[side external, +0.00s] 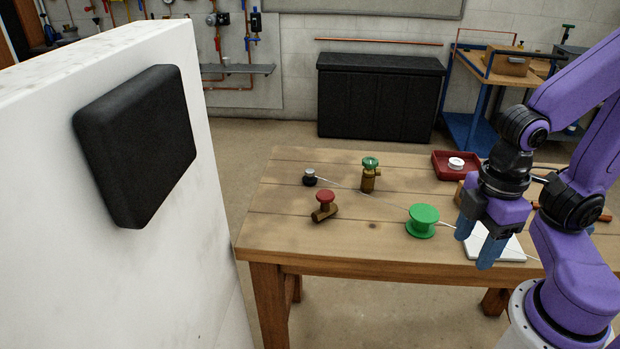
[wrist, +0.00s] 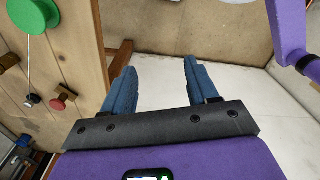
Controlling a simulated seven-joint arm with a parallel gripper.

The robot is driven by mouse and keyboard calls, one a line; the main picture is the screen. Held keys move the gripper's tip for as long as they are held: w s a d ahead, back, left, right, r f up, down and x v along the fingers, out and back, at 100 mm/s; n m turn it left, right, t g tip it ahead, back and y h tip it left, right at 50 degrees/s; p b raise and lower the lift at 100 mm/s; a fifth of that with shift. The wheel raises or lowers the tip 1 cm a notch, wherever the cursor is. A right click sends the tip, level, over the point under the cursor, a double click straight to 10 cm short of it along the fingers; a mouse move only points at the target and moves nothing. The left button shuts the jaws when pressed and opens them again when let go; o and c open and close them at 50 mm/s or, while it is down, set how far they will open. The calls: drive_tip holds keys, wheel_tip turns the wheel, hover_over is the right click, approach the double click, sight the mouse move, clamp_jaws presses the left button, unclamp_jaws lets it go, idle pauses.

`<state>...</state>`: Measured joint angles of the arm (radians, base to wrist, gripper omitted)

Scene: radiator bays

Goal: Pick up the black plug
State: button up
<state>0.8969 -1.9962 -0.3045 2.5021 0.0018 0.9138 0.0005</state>
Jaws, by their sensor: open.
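The black plug (side external: 310,181) is small and round with a pale top. It stands on the wooden table (side external: 290,225) near its far left part. It also shows at the left of the wrist view (wrist: 32,99). A thin pale line runs from near it toward the green spool (side external: 421,221). My gripper (side external: 479,243) is open and empty, with blue fingers pointing down, well to the right of the plug. In the wrist view my gripper (wrist: 158,78) has nothing between its fingers, and the plug is far to their left.
A red tray (side external: 442,171) and a white pad (side external: 508,250) are at right. A white wall with a black panel (side external: 140,145) rises at left.

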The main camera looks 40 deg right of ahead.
drive_tip(key=w+a+n+t+h, duration=0.2)
drive_tip(key=w+n+t+h, duration=0.1)
drive_tip(key=w, duration=1.5)
drive_tip(key=n+t+h, duration=0.6)
drive_tip(key=n+h, duration=0.1)
drive_tip(key=n, duration=0.4)
hover_over(310, 171)
drive_tip(key=s+a, duration=0.2)
wheel_tip(310, 171, down, 12)
drive_tip(key=shift+w+d+f, duration=0.1)
drive_tip(key=shift+w+f, duration=0.05)
drive_tip(key=shift+f, duration=0.8)
drive_tip(key=shift+w+d+f, duration=0.1)
drive_tip(key=shift+f, duration=0.8)
wheel_tip(310, 171, down, 4)
drive_tip(key=shift+r, duration=0.25)
drive_tip(key=shift+w+d+f, duration=0.1)
drive_tip(key=shift+w+d, duration=0.35)
drive_tip(key=shift+w, duration=0.05)
drive_tip(key=shift+w+d+f, duration=0.25)
drive_tip(key=shift+w+d, duration=0.25)
